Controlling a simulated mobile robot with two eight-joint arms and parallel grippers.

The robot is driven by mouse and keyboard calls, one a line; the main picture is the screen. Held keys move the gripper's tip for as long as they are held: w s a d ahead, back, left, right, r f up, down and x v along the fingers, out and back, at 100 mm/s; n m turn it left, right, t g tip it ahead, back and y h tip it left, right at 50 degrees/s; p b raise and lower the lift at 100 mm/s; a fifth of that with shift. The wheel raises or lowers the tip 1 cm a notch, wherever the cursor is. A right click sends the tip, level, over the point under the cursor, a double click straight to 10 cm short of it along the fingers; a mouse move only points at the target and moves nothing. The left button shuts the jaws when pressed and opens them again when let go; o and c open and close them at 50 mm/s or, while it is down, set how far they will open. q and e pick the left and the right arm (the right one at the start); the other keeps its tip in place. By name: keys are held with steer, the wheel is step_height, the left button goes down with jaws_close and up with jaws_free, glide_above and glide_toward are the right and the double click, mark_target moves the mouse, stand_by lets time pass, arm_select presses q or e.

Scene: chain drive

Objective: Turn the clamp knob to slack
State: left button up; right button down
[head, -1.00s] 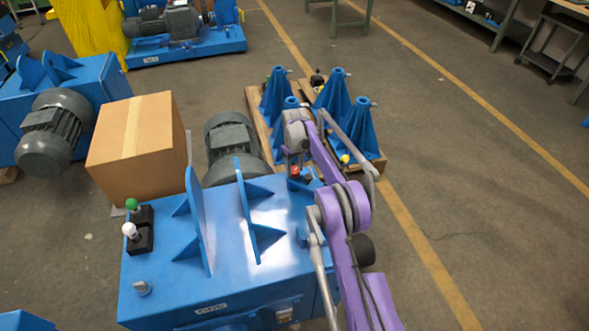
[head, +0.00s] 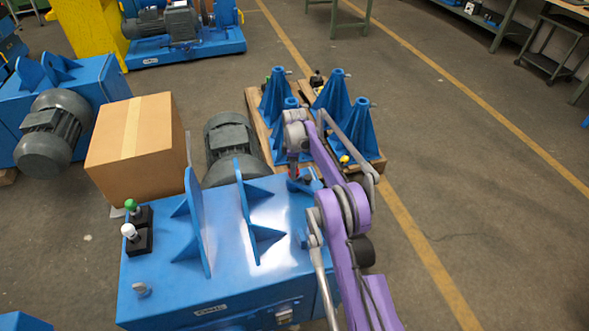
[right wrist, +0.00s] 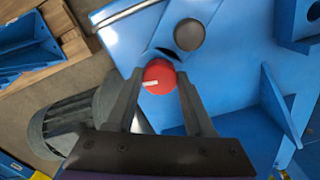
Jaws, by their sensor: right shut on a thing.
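The red clamp knob (right wrist: 158,77), with a small white mark, stands on the blue machine housing (right wrist: 240,30). In the right wrist view it lies between the two fingertips of my right gripper (right wrist: 157,83), which is shut on it. In the head view, my right gripper (head: 293,164) is at the far right corner of the housing, small and partly hidden by my purple arm. The knob's base is hidden. My left gripper is out of view.
A grey round cap (right wrist: 188,34) sits close to the knob. Upright blue fins (head: 197,222) rise from the housing. A dark grey motor (head: 232,146) and a cardboard box (head: 135,150) stand behind it. Blue cone stands (head: 334,95) rest on a pallet beyond the gripper.

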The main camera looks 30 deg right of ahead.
steer(key=shift+n, duration=0.3)
stand_by(0.4)
steer(key=shift+c, duration=1.4)
jaws_free()
steer(key=shift+r, duration=0.1)
step_height(320, 180, up, 11)
steer(key=shift+p, duration=0.35)
